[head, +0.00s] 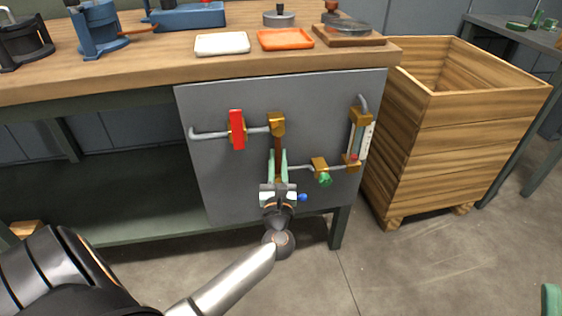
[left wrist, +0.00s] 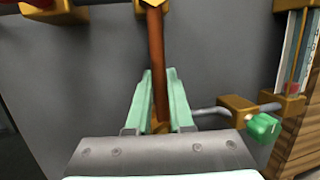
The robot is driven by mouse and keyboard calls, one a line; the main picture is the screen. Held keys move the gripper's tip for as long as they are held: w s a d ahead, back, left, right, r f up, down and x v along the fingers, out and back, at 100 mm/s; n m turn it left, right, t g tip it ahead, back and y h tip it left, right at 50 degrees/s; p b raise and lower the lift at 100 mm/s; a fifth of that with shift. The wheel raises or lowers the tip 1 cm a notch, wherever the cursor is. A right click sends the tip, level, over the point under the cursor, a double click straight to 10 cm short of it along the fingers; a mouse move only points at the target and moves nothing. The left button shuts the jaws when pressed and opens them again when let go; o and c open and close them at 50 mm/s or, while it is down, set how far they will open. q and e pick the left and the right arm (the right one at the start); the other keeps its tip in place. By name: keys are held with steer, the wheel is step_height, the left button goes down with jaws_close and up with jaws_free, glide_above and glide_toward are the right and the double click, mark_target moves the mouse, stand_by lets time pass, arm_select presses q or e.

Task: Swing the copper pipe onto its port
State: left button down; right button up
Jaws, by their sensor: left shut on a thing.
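The copper pipe (head: 278,146) hangs about upright from a brass block (head: 277,124) on the grey panel. The pipe shows larger in the left wrist view (left wrist: 156,58). My left gripper (head: 278,168), with pale green fingers, is shut on the lower part of the pipe; it also shows in the left wrist view (left wrist: 160,92). The pipe's lower end lies between and behind the fingers, and I cannot tell whether it sits on a port. My right gripper is not in view.
On the panel (head: 225,185) are a red handle (head: 237,130), a green knob (head: 325,180) on a brass valve, and a flow gauge (head: 357,140). A blue ball knob (head: 303,197) is close right of my gripper. A wooden crate (head: 410,130) stands right.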

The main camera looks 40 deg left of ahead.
arm_select(q)
steer(key=shift+w+r, duration=0.1)
steer(key=shift+r, duration=0.05)
steer(key=c, duration=0.8)
jaws_free()
